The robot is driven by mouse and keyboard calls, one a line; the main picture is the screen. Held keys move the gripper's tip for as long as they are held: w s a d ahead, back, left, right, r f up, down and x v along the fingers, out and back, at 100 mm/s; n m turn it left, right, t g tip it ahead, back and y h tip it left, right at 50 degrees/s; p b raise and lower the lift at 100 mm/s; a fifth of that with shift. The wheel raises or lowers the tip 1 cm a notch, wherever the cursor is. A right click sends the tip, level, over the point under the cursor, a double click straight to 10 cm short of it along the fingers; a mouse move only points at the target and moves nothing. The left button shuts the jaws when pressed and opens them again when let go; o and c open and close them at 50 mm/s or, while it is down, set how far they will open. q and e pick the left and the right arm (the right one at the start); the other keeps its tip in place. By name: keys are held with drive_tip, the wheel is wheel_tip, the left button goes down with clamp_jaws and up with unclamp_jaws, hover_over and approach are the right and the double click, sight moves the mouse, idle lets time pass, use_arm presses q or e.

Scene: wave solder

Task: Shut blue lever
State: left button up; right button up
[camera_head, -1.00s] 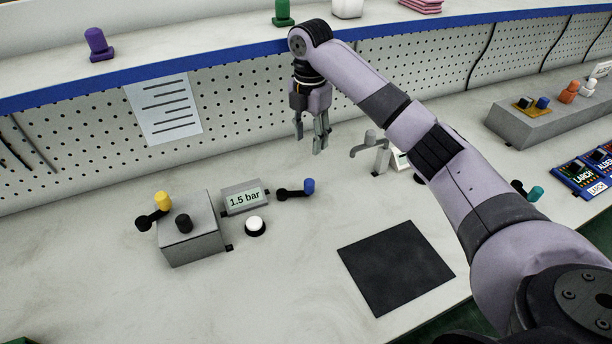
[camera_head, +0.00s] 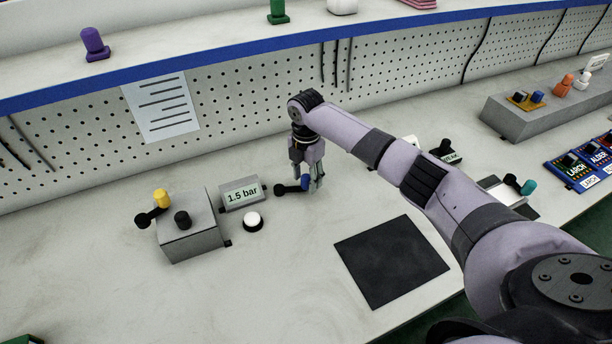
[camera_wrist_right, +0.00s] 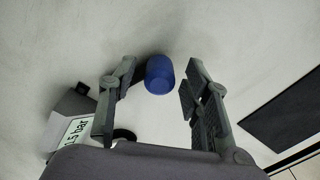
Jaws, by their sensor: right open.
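The blue lever (camera_head: 304,183) has a black arm and a blue knob, and sits on the bench just right of the 1.5 bar display. My right gripper (camera_head: 317,183) is low, right at the blue knob, with its fingers pointing down. In the right wrist view the blue knob (camera_wrist_right: 159,75) shows between the tips of the open right gripper (camera_wrist_right: 158,90), with a gap on its right side. The knob is close to the left finger; I cannot tell whether they touch. The lever's black arm is mostly hidden there. My left gripper is not in view.
Left of the lever stand the 1.5 bar display (camera_head: 241,194), a white button (camera_head: 252,221) and a grey box (camera_head: 190,238) with a yellow-knobbed lever (camera_head: 160,199). A black mat (camera_head: 391,262) lies to the right. The bench in front is clear.

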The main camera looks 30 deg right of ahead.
clamp_jaws()
idle(0.5)
idle(0.5)
